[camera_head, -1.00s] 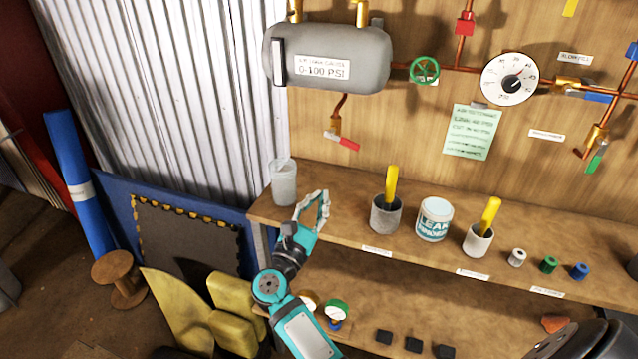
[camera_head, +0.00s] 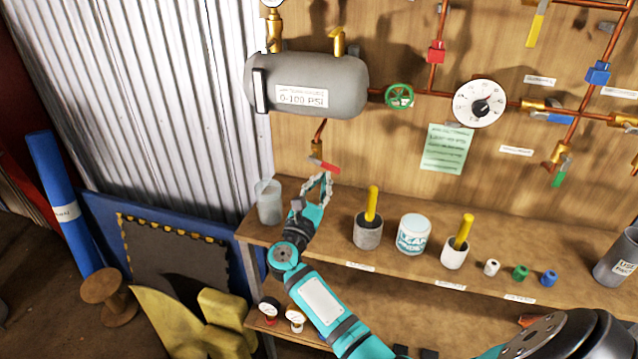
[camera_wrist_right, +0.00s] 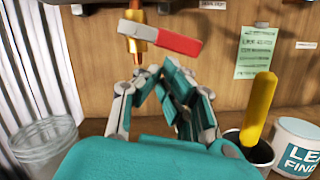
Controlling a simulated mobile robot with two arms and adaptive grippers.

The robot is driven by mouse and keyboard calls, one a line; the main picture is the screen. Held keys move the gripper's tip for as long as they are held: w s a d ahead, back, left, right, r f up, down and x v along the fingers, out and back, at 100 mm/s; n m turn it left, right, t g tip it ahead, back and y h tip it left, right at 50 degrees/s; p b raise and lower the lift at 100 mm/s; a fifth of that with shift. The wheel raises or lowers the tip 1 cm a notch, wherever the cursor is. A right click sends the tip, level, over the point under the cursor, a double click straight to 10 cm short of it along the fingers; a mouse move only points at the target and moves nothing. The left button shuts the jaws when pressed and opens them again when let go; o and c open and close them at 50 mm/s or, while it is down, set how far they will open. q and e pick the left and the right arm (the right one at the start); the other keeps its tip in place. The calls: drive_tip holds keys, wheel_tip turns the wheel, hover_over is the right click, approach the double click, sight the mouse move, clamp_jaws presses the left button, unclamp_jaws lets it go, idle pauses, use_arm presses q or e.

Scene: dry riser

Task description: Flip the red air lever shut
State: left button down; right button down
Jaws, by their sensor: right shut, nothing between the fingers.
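The red lever (camera_head: 326,167) sits on a brass valve under the grey tank and tilts slightly down to the right. In the right wrist view the red lever (camera_wrist_right: 172,38) extends from a pale metal end at the brass fitting (camera_wrist_right: 138,42). My right gripper (camera_head: 322,178) is just below the lever, its fingers pointing up. In the wrist view the fingertips of my right gripper (camera_wrist_right: 150,74) are together, empty, below the lever; I cannot tell whether they touch it. My left gripper is not in view.
The grey tank (camera_head: 312,85) hangs above the lever. On the shelf (camera_head: 330,235) stand a translucent cup (camera_head: 268,202), a grey pot (camera_head: 368,232) with a yellow handle and a white can (camera_head: 413,236). A green handwheel (camera_head: 399,96) is right of the tank.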

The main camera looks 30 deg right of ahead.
drive_tip(key=n, duration=0.1)
drive_tip(key=n+t, duration=0.1)
drive_tip(key=n, duration=0.1)
drive_tip(key=s+d+r+n+y, duration=0.1)
drive_tip(key=shift+s+r+n+p, duration=0.1)
drive_tip(key=shift+n+p, duration=0.3)
